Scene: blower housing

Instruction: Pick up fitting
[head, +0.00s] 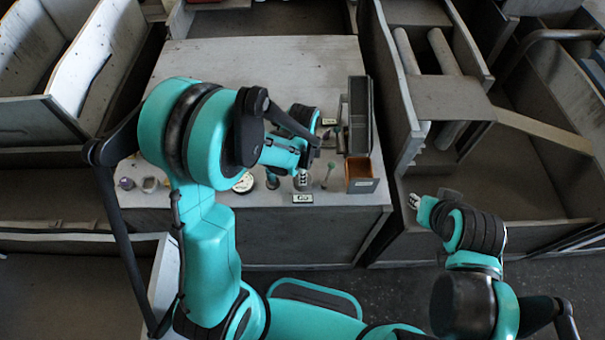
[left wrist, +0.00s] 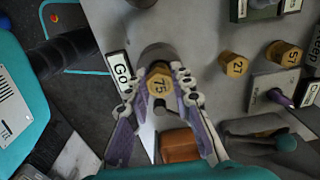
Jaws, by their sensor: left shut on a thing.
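My left gripper (left wrist: 160,82) is shut on a brass hex fitting marked 75 (left wrist: 159,86), seen between its fingertips in the left wrist view. In the head view my left gripper (head: 302,172) is over the front of the bench, mostly hidden by its own arm. A grey round post (left wrist: 154,53) is close by the held fitting, beside a white Go plate (left wrist: 119,70); I cannot tell whether they touch. Two other brass fittings, marked 21 (left wrist: 233,64) and 51 (left wrist: 284,54), stand apart on the bench. My right gripper (head: 415,202) is off the bench at right, its fingers too small to judge.
An orange-brown open box (head: 361,185) stands at the bench's front right, with a tall grey bin (head: 360,112) behind it. A round dial (head: 244,183) lies left of the gripper. The back of the bench (head: 250,60) is clear. Grey walled containers flank the bench.

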